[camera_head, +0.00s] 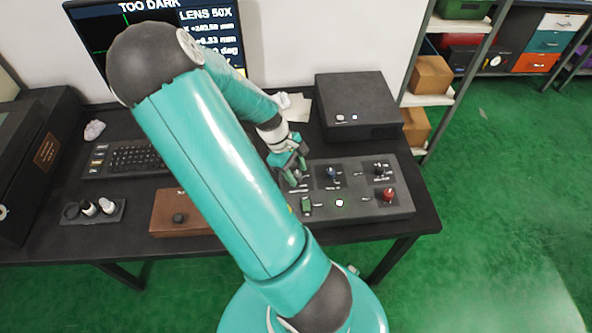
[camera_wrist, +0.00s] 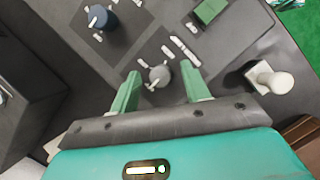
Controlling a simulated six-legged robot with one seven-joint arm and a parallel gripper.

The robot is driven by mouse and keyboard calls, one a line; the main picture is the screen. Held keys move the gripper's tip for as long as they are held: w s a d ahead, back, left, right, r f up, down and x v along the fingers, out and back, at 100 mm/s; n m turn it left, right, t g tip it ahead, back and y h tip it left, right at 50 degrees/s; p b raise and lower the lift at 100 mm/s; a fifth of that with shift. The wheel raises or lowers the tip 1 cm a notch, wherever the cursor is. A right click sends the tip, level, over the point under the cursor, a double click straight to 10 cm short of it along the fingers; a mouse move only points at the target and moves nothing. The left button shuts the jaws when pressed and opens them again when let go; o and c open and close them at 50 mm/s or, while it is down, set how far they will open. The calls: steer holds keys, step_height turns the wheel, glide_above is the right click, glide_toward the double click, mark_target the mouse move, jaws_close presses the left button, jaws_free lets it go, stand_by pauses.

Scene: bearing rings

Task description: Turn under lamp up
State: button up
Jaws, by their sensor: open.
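The grey control panel (camera_head: 360,212) lies on the desk under my gripper (camera_head: 292,170). In the wrist view a small grey knob (camera_wrist: 158,75) with a white pointer mark sits on the panel between the open fingers of my gripper (camera_wrist: 160,86). The fingers stand to either side of it; I cannot tell whether they touch it. A blue knob (camera_head: 332,173) is beside it on the panel; it also shows in the wrist view (camera_wrist: 103,18). A green switch (camera_head: 306,206) is near the panel's front. The monitor (camera_head: 205,14) reads "TOO DARK" and "LENS 50X". The panel labels are too small to read.
A red knob (camera_head: 389,195), a black knob (camera_head: 379,168) and a lit white button (camera_head: 339,203) are on the panel. A black box (camera_head: 357,100) stands behind it. A keyboard (camera_head: 130,158) and a brown box (camera_head: 175,212) lie left. My arm hides the desk's middle.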

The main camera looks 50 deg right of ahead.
steer(key=shift+c, duration=0.3)
steer(key=c, duration=0.9)
steer(key=shift+m, duration=0.4)
steer(key=m+y, duration=0.2)
steer(key=m, duration=0.2)
steer(key=shift+d+m, duration=0.1)
steer(key=shift+m, duration=0.2)
steer(key=m+y, duration=0.1)
steer(key=m, duration=0.1)
steer(key=m+t+y, duration=0.1)
steer(key=m, duration=0.2)
steer(key=shift+d, duration=0.1)
steer(key=m+t, duration=0.1)
steer(key=m, duration=0.2)
steer(key=m+y, duration=0.1)
steer(key=m, duration=0.1)
steer(key=shift+s+d+m+t, duration=0.1)
steer(key=shift+m+t, duration=0.3)
steer(key=m+t, duration=0.1)
steer(key=m, duration=0.3)
steer(key=shift+s+m+t, duration=0.1)
steer(key=shift+m+t, duration=0.3)
